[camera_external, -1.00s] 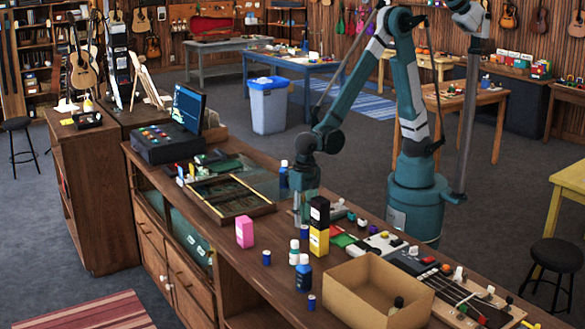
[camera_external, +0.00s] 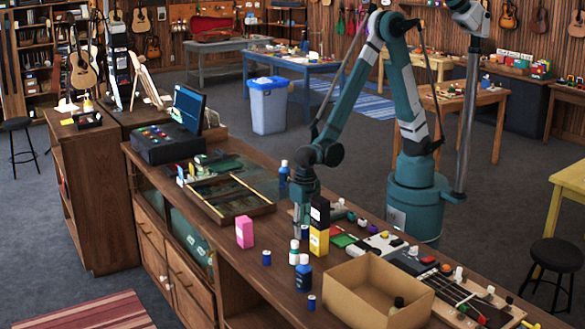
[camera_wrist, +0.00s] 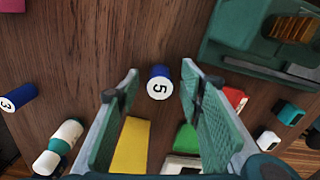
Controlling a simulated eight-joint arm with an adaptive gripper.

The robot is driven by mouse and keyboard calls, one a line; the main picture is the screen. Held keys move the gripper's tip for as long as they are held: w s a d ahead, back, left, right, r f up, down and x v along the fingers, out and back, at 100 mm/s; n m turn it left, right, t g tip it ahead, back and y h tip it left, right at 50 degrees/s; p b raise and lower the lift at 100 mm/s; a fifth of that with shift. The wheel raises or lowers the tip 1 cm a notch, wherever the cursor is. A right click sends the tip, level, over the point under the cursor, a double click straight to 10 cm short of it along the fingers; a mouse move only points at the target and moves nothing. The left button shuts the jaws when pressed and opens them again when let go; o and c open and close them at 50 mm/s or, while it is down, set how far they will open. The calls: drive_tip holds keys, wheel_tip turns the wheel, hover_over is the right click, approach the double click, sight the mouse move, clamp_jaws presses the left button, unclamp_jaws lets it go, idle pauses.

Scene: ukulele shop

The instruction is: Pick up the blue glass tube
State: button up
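A small blue glass tube (camera_wrist: 159,82) with a white end marked "5" stands on the brown wooden counter, seen from above in the wrist view. My gripper (camera_wrist: 160,74) is open, with one finger on each side of this tube and a gap at both sides. Another blue tube, marked "3" (camera_wrist: 18,98), is at the left in the wrist view; a blue tube (camera_external: 266,257) also stands left of my gripper in the external view.
A pink box (camera_external: 244,231), white bottle (camera_external: 294,251), blue bottle (camera_external: 303,275) and open carton (camera_external: 350,298) are nearby. A framed tray (camera_external: 248,207) lies to the left.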

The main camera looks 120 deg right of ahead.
sight(305, 227)
drive_tip(key=shift+c, duration=0.6)
drive_tip(key=c, duration=0.8)
drive_tip(key=shift+r, duration=0.2)
drive_tip(key=shift+r, duration=4.85)
